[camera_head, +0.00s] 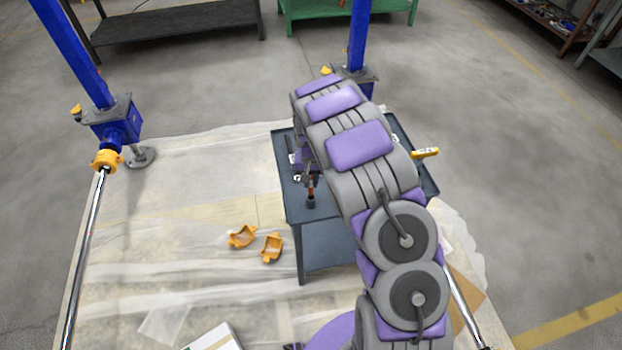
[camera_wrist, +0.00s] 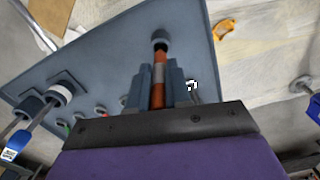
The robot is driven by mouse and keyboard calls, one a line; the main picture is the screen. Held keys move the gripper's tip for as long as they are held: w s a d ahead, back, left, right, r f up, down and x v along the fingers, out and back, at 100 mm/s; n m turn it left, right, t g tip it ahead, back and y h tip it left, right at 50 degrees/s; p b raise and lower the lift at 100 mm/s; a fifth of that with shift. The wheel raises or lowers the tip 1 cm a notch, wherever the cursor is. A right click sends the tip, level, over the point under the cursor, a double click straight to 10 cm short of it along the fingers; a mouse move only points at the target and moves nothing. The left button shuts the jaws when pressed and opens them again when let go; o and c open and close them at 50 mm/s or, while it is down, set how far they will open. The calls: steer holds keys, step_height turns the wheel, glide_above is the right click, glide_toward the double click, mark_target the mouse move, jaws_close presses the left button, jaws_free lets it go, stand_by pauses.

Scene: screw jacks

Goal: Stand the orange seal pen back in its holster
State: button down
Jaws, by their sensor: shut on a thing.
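The orange seal pen (camera_wrist: 158,85), with a pale band, is between the fingers of my gripper (camera_wrist: 158,88) in the wrist view. My gripper is shut on it. The pen's far end meets a grey round holster (camera_wrist: 160,37) with a dark mouth. I cannot tell whether the end is inside the mouth or just in front of it. In the head view, the pen (camera_head: 311,187) looks close to upright, directly above the dark holster (camera_head: 311,201) near the left edge of the cart. My arm hides much of the cart top and most of the gripper.
The blue-grey cart (camera_head: 328,226) stands on plastic sheeting. Other grey holders (camera_wrist: 60,92) and small coloured round parts line its top. A yellow item (camera_head: 425,153) lies at its right edge. Orange brackets (camera_head: 242,236) lie on the floor. Blue posts (camera_head: 72,45) stand behind.

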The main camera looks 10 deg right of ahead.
mark_target(311, 194)
steer(key=shift+f, duration=0.1)
stand_by(0.3)
steer(key=shift+f, duration=2.6)
steer(key=c, duration=1)
jaws_free()
steer(key=r+p, duration=0.1)
steer(key=r, duration=0.4)
steer(key=r+p, duration=0.1)
steer(key=r, duration=0.5)
steer(key=r+p, duration=0.1)
steer(key=r, duration=0.4)
steer(key=shift+w+r, duration=0.25)
steer(key=shift+r, duration=0.45)
